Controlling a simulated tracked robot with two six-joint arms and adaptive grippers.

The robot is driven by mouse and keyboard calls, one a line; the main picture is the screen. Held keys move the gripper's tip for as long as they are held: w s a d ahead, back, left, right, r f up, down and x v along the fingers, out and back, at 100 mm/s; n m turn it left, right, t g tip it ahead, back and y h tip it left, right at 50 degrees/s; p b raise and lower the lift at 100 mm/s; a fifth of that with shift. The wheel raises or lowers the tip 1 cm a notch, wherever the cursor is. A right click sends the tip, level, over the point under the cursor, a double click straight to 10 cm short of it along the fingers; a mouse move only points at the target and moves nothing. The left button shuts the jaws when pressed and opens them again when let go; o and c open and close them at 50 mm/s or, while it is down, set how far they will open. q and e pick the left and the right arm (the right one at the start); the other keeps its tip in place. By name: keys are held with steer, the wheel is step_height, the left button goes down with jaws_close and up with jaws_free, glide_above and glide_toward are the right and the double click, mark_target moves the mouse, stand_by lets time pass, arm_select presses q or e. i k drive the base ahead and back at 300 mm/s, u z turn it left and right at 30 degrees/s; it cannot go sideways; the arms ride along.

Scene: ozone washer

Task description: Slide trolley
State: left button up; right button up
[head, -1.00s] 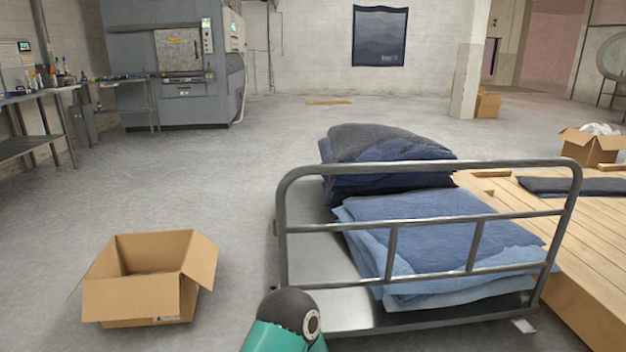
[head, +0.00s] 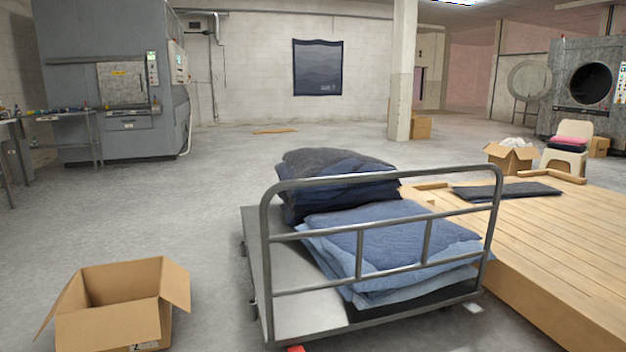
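The trolley (head: 300,315) is a flat grey metal platform with a tubular handle frame (head: 385,177) on its near side. It stands in the middle of the head view. Folded blue denim (head: 385,228) lies on it behind the handle frame, with a darker folded pile (head: 335,172) further back. A caster shows at its near left side. Neither of my grippers is in view, so their distance from the handle cannot be seen.
A low wooden platform (head: 570,240) lies close along the trolley's right side. An open empty cardboard box (head: 115,325) sits on the floor at front left. A large grey machine (head: 110,100) stands at back left.

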mark_target(343, 252)
steer(key=u, duration=0.2)
steer(key=i, duration=0.95)
steer(key=z, duration=0.45)
steer(key=i, duration=0.8)
steer(key=z, duration=0.6)
steer(key=k, duration=0.85)
steer(key=z, duration=0.2)
steer(key=i, duration=0.9)
steer(key=u, duration=0.1)
